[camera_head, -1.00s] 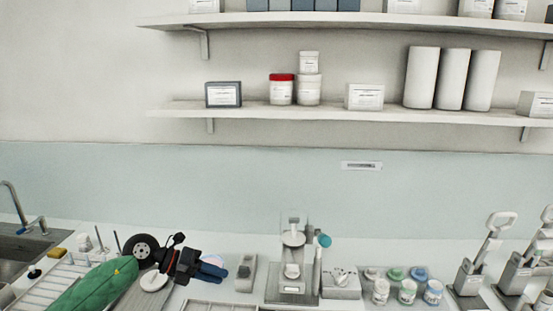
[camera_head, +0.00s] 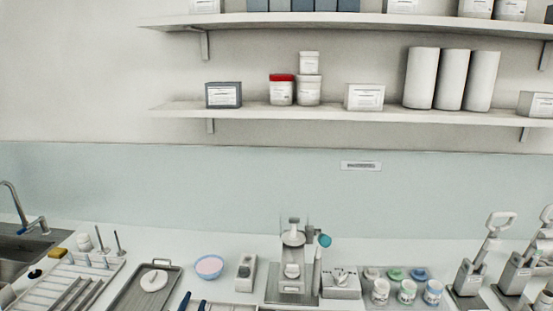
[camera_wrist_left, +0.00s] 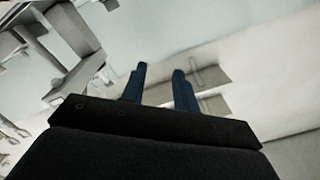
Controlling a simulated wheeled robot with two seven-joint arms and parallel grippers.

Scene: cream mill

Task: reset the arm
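Only the blue fingertips of my left gripper (camera_head: 194,302) show at the bottom edge of the head view, just right of the grey tray. In the left wrist view the two blue fingers of the left gripper (camera_wrist_left: 160,88) stand apart with nothing between them, so it is open and empty. The rest of the left arm is out of the head view. My right gripper is in neither view.
A grey tray (camera_head: 124,300) with a white round piece (camera_head: 154,281) lies on the counter. A pink-filled bowl (camera_head: 209,267), a small dispenser (camera_head: 246,273) and a grey machine (camera_head: 292,289) stand to its right. A drying rack (camera_head: 60,287) and a sink (camera_head: 20,246) are left.

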